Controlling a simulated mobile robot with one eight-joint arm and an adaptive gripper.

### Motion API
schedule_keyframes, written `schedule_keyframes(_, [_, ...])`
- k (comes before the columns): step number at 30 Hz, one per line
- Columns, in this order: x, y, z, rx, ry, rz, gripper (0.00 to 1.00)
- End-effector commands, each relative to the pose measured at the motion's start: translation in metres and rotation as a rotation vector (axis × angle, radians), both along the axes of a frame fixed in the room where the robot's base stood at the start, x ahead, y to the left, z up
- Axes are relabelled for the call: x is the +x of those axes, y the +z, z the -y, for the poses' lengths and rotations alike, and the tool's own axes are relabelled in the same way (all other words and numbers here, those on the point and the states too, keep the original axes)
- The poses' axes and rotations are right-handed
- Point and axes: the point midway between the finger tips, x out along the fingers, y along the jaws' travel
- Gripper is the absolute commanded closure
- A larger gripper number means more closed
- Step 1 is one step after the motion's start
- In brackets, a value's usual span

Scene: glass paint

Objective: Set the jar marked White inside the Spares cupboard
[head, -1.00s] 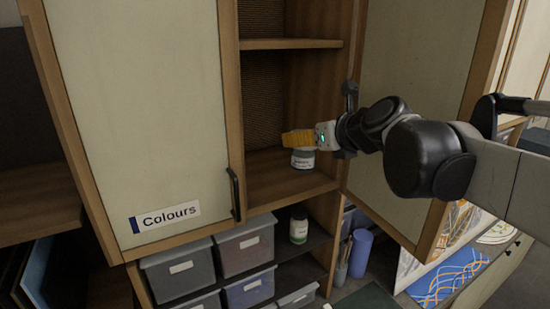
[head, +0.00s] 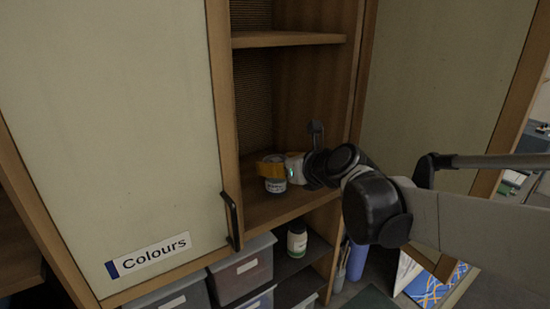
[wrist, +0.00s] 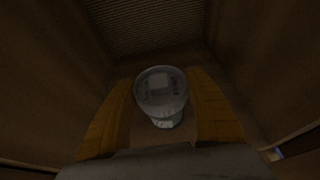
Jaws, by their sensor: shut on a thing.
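My gripper (head: 272,167), with yellow fingers, is shut on a small jar (head: 275,185) with a pale label. They are inside an open cupboard compartment, just over its bottom board (head: 285,206). I cannot tell whether the jar touches the board. In the wrist view the jar (wrist: 160,90) stands between the two fingers, seen from its lid. Its label is too small to read. The compartment's own name does not show. The closed door (head: 110,130) to its left is marked Colours.
An open door (head: 440,100) stands to the right, behind my arm. A shelf (head: 290,39) is above the jar. Below are grey bins (head: 243,268) and another jar (head: 297,240) on a dark shelf. A black handle (head: 232,220) is left of the opening.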

Motion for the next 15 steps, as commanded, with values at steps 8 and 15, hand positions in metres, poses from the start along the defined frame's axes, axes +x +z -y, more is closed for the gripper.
schedule_keyframes(8, [0.0, -0.012, 0.0, 0.0, 0.0, 0.0, 0.78])
schedule_keyframes(15, [0.0, -0.016, 0.0, 0.0, 0.0, 0.0, 0.37])
